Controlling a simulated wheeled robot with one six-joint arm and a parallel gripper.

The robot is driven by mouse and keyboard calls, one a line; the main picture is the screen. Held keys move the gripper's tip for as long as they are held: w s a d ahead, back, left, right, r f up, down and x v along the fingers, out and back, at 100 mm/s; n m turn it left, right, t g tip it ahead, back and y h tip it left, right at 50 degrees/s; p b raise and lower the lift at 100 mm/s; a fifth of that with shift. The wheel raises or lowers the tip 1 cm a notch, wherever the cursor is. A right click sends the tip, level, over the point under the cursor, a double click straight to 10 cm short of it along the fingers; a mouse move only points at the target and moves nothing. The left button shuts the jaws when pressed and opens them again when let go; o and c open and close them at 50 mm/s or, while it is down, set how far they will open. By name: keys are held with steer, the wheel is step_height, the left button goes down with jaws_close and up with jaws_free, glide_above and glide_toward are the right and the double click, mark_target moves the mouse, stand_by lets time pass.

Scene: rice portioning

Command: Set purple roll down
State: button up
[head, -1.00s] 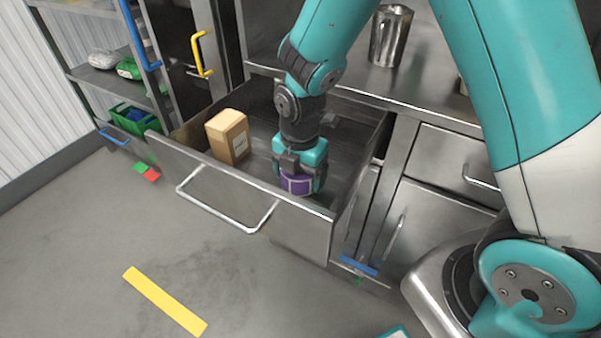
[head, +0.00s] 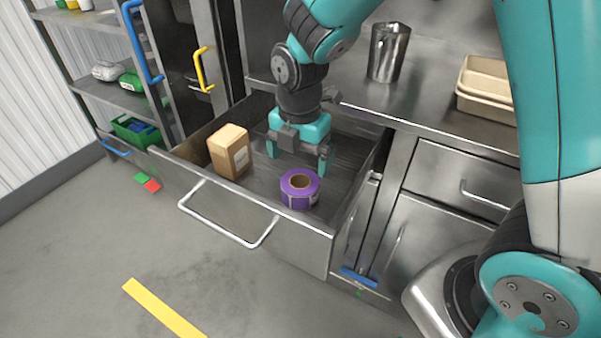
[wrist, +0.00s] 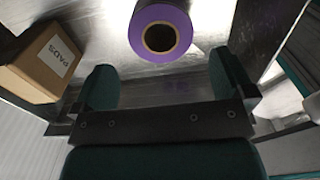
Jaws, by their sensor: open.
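The purple roll (head: 300,189) rests in the open steel drawer (head: 290,233), close to its front wall and right of the cardboard box. Its hole faces up. My gripper (head: 297,160) is open and empty, above and behind the roll, apart from it. In the wrist view the roll (wrist: 160,30) shows beyond the fingertips of my gripper (wrist: 160,88), with nothing between the fingers.
A cardboard box (head: 228,152) stands in the drawer to the left; its label reads PADS in the wrist view (wrist: 42,60). A metal cup (head: 388,52) and beige trays (head: 485,88) stand on the counter. A shelf unit (head: 100,95) is at the left.

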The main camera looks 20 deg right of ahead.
mark_target(300, 182)
step_height(300, 182, up, 3)
steer(key=shift+r, duration=0.1)
steer(key=s+a+r+m+y, duration=0.2)
steer(key=s+r+m, duration=0.3)
steer(key=s+m, duration=0.4)
steer(key=s+a+r+m+y, duration=0.2)
steer(key=s+r+m, duration=0.2)
steer(key=s+m, duration=0.5)
steer(key=shift+s+a+r, duration=0.2)
steer(key=shift+s+r, duration=0.05)
steer(key=shift+r, duration=0.1)
